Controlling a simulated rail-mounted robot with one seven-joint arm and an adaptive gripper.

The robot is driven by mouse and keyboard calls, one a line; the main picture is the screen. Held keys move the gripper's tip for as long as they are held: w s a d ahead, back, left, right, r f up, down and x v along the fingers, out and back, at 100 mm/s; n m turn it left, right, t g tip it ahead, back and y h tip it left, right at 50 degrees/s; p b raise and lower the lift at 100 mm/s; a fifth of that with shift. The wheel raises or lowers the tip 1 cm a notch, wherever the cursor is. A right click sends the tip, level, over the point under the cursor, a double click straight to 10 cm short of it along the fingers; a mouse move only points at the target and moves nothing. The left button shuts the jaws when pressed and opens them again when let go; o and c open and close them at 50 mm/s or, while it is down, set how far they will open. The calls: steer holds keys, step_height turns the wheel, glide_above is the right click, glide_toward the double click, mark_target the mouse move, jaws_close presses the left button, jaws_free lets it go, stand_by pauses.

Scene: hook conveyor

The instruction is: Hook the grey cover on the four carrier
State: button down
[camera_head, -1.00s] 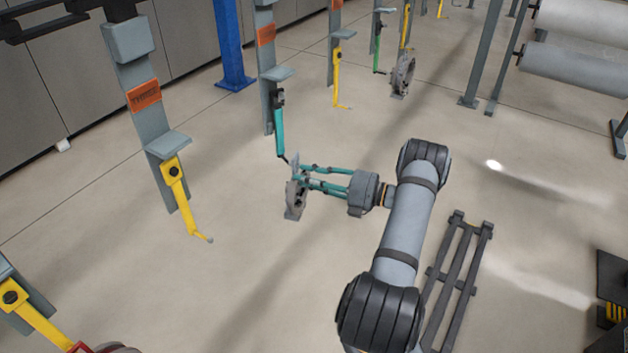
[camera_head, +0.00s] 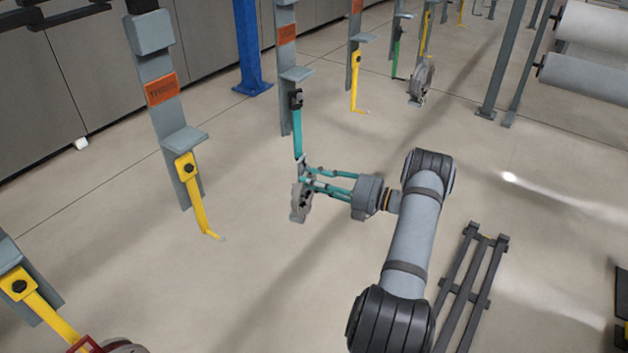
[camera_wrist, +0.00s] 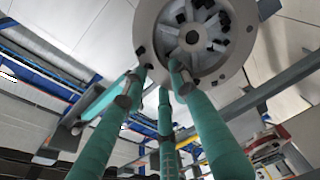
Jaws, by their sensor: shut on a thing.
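The grey cover (camera_head: 300,202) is a round part held on edge at the ends of my teal fingers. My gripper (camera_head: 311,180) is shut on it. In the wrist view the cover (camera_wrist: 160,28) shows as a grey disc with a dark hub and black bits, beyond the fingertips. A carrier with an orange label (camera_head: 287,33) has a teal hook (camera_head: 297,128) hanging directly above the cover. The hook's lower end overlaps the cover's top edge in the head view; I cannot tell whether they touch. The label is too small to read.
A nearer carrier with a yellow hook (camera_head: 197,200) hangs empty at left. Another empty yellow hook (camera_head: 356,85) hangs behind. A further carrier bears a similar grey part (camera_head: 422,80). A dark rack (camera_head: 468,290) stands on the floor at right.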

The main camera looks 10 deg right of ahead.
stand_by(0.3)
steer(key=c, duration=1.3)
jaws_free()
steer(key=v, duration=1.2)
steer(key=r+p+x, duration=0.1)
steer(key=x, duration=0.9)
steer(key=shift+a+r, duration=0.2)
steer(key=shift+a, duration=0.15)
